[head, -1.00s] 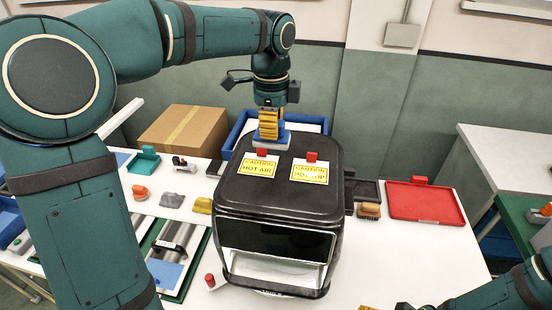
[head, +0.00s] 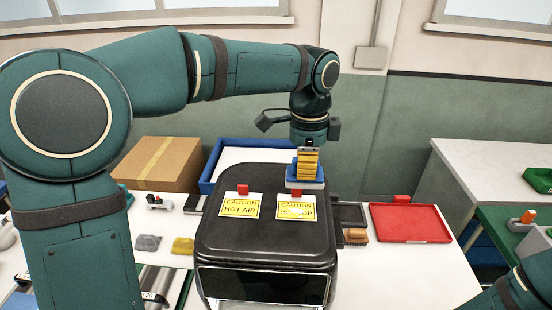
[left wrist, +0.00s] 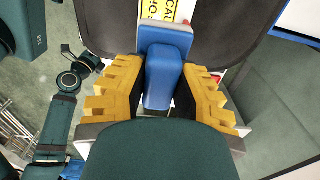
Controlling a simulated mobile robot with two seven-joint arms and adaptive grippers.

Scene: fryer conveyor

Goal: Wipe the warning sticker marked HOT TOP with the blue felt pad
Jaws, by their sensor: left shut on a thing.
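My left gripper (head: 308,163) points down over the back of the black fryer top (head: 230,180). It is shut on the blue felt pad (head: 305,184), whose blue handle (left wrist: 160,85) sits between the yellow fingers in the left wrist view. The HOT TOP sticker (head: 296,210) is yellow on white, with a red tab (head: 296,191) behind it and a pale smudge over part of its lettering. The pad is just behind this sticker; I cannot tell whether it touches the fryer. Part of a sticker (left wrist: 160,10) shows beyond the pad. My right gripper is out of view.
A HOT AIR sticker (head: 240,206) with its own red tab (head: 243,190) lies left of the HOT TOP one. A blue tray (head: 207,176) and a cardboard box (head: 157,165) stand behind. A red tray (head: 411,222) and a brown brush (head: 356,236) lie to the right.

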